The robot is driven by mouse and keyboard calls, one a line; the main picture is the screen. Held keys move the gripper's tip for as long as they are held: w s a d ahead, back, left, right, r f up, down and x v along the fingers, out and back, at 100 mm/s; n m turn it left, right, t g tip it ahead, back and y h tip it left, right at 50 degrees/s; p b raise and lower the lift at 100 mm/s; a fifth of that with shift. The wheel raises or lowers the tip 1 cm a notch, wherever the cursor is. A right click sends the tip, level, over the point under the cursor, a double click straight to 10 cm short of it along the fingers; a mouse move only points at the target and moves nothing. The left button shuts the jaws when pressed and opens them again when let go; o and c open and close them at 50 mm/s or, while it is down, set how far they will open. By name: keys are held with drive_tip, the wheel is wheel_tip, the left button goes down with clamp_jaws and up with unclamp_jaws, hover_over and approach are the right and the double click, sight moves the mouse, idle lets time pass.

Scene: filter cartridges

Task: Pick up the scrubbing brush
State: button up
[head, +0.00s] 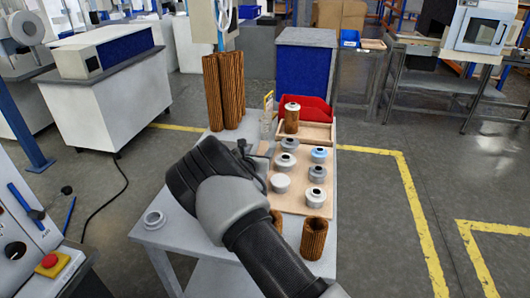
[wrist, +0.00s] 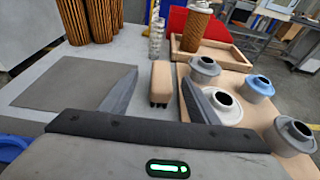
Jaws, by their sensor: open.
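The scrubbing brush (wrist: 161,82) has a tan wooden body with dark bristles at its lower end. It stands on the grey table in the middle of the wrist view, between the two grey fingers of my gripper (wrist: 160,76). The fingers are open, with a wide gap to the brush on the left and a narrow one on the right. I cannot tell how far ahead of the fingertips it is. In the head view my arm covers most of the gripper and I cannot make out the brush.
Several grey, white and blue caps (head: 318,155) stand on a wooden board right of the gripper. Tall brown pleated cartridges (head: 212,92) stand at the back left. A red bin (head: 315,110) and a wooden tray (head: 318,132) holding a capped cartridge lie behind. A grey mat (wrist: 75,88) lies left.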

sight(262, 147)
drive_tip(key=x, duration=0.3)
drive_tip(key=b+x, duration=0.1)
drive_tip(key=x, duration=0.2)
drive_tip(key=shift+w+d+f, duration=0.2)
drive_tip(key=shift+f, duration=0.1)
drive_tip(key=c, duration=1.3)
drive_tip(key=shift+r, duration=0.1)
